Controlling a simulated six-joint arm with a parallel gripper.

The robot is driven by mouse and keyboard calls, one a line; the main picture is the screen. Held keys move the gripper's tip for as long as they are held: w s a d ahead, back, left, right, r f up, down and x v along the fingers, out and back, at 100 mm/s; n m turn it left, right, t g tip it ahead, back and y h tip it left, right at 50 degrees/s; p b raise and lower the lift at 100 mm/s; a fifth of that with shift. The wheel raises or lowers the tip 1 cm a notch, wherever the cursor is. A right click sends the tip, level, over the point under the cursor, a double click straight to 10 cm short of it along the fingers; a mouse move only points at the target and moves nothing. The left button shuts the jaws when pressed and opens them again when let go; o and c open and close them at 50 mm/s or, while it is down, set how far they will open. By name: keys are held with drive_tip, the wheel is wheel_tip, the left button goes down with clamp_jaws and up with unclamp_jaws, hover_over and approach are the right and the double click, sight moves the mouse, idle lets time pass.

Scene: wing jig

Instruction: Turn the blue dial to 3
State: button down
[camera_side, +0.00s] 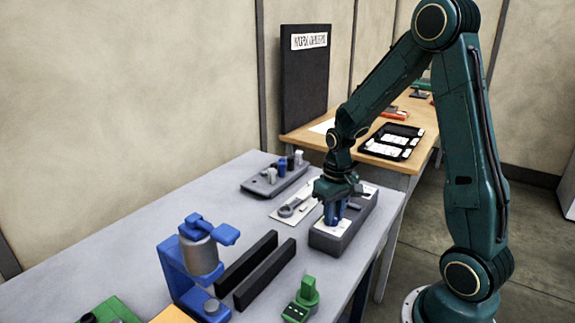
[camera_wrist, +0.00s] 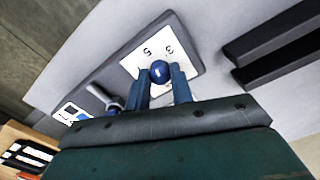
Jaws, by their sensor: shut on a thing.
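The blue dial (camera_wrist: 159,71) shows as a round blue knob with a small white mark, on a white plate (camera_wrist: 133,63) printed with a 5 and a 3. My gripper (camera_wrist: 162,80) has its two blue fingers on either side of the dial, shut on it. Which numeral the mark points to is too small to tell. In the side view, my gripper (camera_side: 336,210) reaches down onto the grey box (camera_side: 335,242) that carries the plate, and it hides most of the dial.
A second control (camera_wrist: 112,103) stands beside the dial on the same box. Two black bars (camera_side: 256,272) stand to the left, with a blue stand holding a grey cylinder (camera_side: 200,255) and a green device (camera_side: 303,300). A grey block with pegs (camera_side: 275,178) lies behind.

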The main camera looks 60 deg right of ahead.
sight(334, 218)
drive_tip(key=m, duration=0.4)
drive_tip(key=shift+m, duration=0.3)
drive_tip(key=m, duration=0.4)
drive_tip(key=shift+m, duration=0.4)
drive_tip(key=c, duration=1.2)
unclamp_jaws()
drive_tip(key=shift+r, duration=0.2)
wheel_tip(334, 218, up, 14)
drive_tip(key=shift+f, duration=0.25)
drive_tip(key=shift+a, duration=0.1)
